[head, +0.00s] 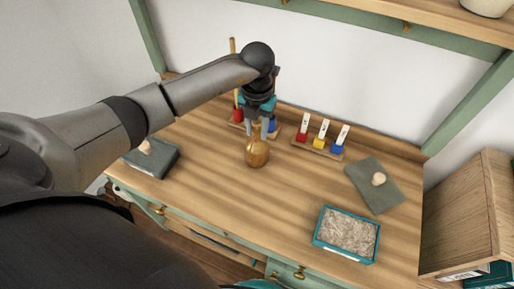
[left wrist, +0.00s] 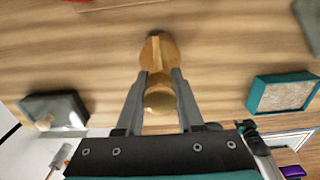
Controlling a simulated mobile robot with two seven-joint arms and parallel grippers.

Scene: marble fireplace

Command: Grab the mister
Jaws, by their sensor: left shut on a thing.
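The mister (head: 257,153) is an amber-brown, rounded bottle with a narrower top. It stands on the wooden desk near the middle in the head view. My left gripper (head: 262,130) comes down on it from above, with its fingers on either side of the upper part. In the left wrist view, the left gripper (left wrist: 160,88) is shut on the top of the mister (left wrist: 159,48), and the amber body shows beyond the fingertips. The mister's base is at or very near the desk top; I cannot tell if it touches. My right gripper is not in view.
On the wooden desk (head: 215,160), a rack with red, yellow and blue labelled pieces (head: 320,145) stands behind right. A grey slab (head: 374,186) and a teal tray of shavings (head: 346,236) lie right. A dark block (head: 152,158) lies left. The desk's middle front is clear.

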